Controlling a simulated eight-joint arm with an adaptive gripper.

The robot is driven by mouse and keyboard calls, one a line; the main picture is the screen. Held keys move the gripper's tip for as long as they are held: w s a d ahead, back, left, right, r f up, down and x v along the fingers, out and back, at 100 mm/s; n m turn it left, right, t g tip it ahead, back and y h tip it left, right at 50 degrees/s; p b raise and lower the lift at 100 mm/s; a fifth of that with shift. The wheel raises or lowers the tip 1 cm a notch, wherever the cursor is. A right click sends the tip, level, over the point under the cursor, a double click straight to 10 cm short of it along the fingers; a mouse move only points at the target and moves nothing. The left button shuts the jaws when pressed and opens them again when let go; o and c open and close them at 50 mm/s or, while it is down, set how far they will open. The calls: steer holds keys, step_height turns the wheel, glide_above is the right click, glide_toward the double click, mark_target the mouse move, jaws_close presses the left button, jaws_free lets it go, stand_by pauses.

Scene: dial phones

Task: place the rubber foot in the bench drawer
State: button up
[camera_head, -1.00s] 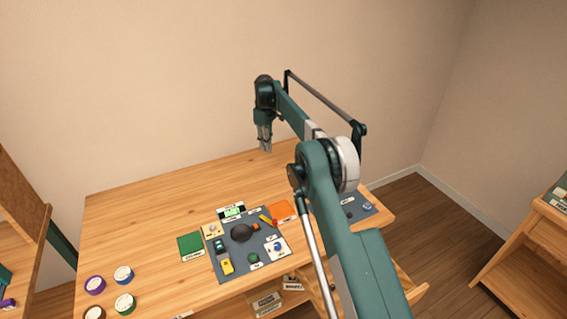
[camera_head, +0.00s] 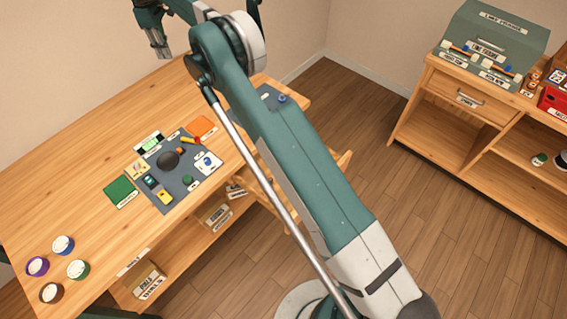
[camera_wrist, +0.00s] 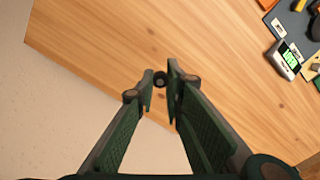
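My gripper (camera_head: 162,50) is raised over the back edge of the workbench (camera_head: 60,160), fingers pointing down. In the wrist view my gripper (camera_wrist: 160,78) has its fingertips close together, with a small dark round piece between them. It looks like the rubber foot (camera_wrist: 160,79), held at the tips. In the head view it is too small to make out. A wooden drawer (camera_head: 345,160) appears pulled out from the bench's front right side. My arm covers most of it, and its inside is hidden.
Labelled boxes (camera_head: 218,214) sit below. A wooden cabinet (camera_head: 435,82) with a shut drawer stands right, across open floor.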

steer(key=s+d+r+b, duration=0.1)
steer(key=s+d+r, duration=0.15)
steer(key=d, duration=0.85)
steer(key=s+d+r+b, duration=0.1)
steer(key=s+d, duration=0.2)
steer(key=d, duration=0.7)
steer(key=s+d+r+b, duration=0.1)
steer(key=s+d, duration=0.2)
steer(key=d, duration=0.8)
steer(key=s+d+f+n+b, duration=0.1)
steer(key=s+d, duration=1.3)
steer(key=d, duration=0.1)
steer(key=s+d+f+b, duration=0.1)
steer(key=s+d+f, duration=0.1)
steer(key=s+d, duration=0.45)
steer(key=s+d+f+b, duration=0.15)
steer(key=s+d, duration=0.25)
steer(key=s, duration=0.5)
step_height(320, 180, down, 19)
steer(key=shift+w+n+p, duration=0.2)
steer(key=shift+n+p, duration=0.2)
steer(key=shift+a, duration=0.1)
steer(key=shift+f+b, duration=0.8)
steer(key=shift+f, duration=2.25)
